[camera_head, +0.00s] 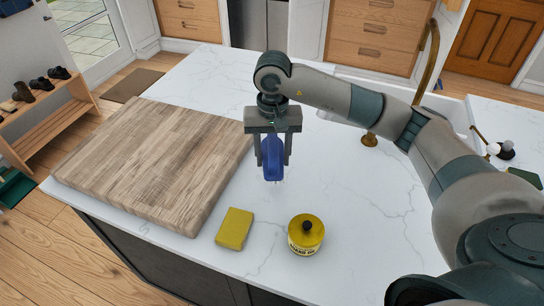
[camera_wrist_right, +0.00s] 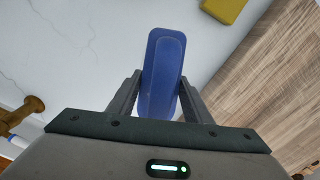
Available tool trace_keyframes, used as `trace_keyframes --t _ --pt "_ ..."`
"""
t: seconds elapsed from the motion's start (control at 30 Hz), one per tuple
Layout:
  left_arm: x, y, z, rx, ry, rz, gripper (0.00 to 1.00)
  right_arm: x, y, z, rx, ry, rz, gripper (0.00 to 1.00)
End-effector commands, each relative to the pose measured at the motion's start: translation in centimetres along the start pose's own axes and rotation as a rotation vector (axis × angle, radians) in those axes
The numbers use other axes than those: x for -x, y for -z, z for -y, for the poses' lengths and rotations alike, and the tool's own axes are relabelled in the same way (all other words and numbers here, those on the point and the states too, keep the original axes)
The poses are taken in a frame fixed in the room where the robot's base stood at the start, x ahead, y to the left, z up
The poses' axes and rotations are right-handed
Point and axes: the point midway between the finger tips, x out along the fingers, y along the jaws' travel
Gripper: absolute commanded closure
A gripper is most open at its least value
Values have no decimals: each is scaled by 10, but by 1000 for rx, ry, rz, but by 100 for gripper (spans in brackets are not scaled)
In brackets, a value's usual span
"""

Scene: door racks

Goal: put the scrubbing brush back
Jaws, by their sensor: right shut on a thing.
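A blue scrubbing brush (camera_head: 273,157) is between the fingers of my right gripper (camera_head: 273,158), over the white marble counter. It also shows in the right wrist view (camera_wrist_right: 163,68), with a dark finger of the right gripper (camera_wrist_right: 160,98) on each side. The gripper is shut on it and points down. The brush's lower end sits close to or on the counter; I cannot tell if it touches. My left gripper is not in view.
A wooden cutting board (camera_head: 150,160) lies left of the brush. A yellow sponge (camera_head: 234,228) and a yellow-lidded jar (camera_head: 306,234) stand near the front edge. A brass faucet (camera_head: 370,139) and sink (camera_head: 452,105) are behind, to the right.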

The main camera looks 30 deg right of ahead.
Motion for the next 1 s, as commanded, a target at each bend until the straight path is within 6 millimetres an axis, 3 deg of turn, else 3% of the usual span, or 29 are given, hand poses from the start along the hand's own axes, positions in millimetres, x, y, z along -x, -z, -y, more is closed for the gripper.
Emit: trace_keyframes --t 0.13,0.3,0.73,1.0 --pt "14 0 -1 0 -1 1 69 -11 23 0 -4 -2 2 76" --pt "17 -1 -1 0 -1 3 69 -20 35 1 0 -1 0 76" --pt "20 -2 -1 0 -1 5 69 -25 36 1 0 -1 2 76" --pt "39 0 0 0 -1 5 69 -52 35 1 0 -1 2 76"
